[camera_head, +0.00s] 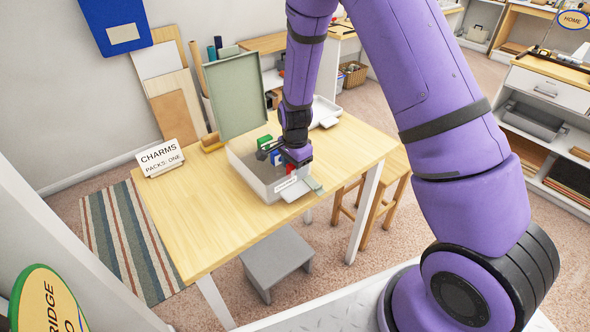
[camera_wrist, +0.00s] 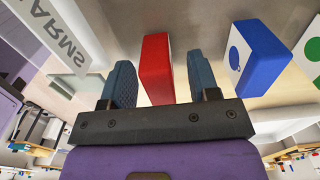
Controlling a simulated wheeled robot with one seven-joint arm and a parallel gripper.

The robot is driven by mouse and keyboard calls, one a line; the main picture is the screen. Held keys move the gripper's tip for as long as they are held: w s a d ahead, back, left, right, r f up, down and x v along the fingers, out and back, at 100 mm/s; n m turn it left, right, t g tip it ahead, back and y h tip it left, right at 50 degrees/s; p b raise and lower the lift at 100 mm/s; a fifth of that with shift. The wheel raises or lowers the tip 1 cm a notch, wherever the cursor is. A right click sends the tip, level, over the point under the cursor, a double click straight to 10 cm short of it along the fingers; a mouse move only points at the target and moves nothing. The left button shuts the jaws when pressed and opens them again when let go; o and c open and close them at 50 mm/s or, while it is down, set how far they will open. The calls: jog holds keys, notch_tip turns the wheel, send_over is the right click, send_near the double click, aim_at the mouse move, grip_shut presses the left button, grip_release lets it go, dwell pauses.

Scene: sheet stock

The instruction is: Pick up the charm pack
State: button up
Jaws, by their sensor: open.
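Inside are small packs: a green one (camera_head: 264,142), a blue one (camera_head: 277,158) and a red one (camera_head: 290,169). Which is the charm pack I cannot tell for sure. My gripper (camera_wrist: 162,80) points into the box, open, its fingertips largely hidden in the head view. In the wrist view the red pack (camera_wrist: 155,68) stands between the two fingers, with gaps visible. The blue pack (camera_wrist: 258,58), with a white face and coloured dots, stands to the right.
A "CHARMS PACKS: ONE" sign (camera_head: 160,158) stands on the table (camera_head: 205,225) left of the box. A grey step stool (camera_head: 277,260) and a wooden stool (camera_head: 388,185) stand near the table. The table's left front is clear.

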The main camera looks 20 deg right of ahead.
jog(key=c, duration=1)
jog(key=shift+r, duration=0.1)
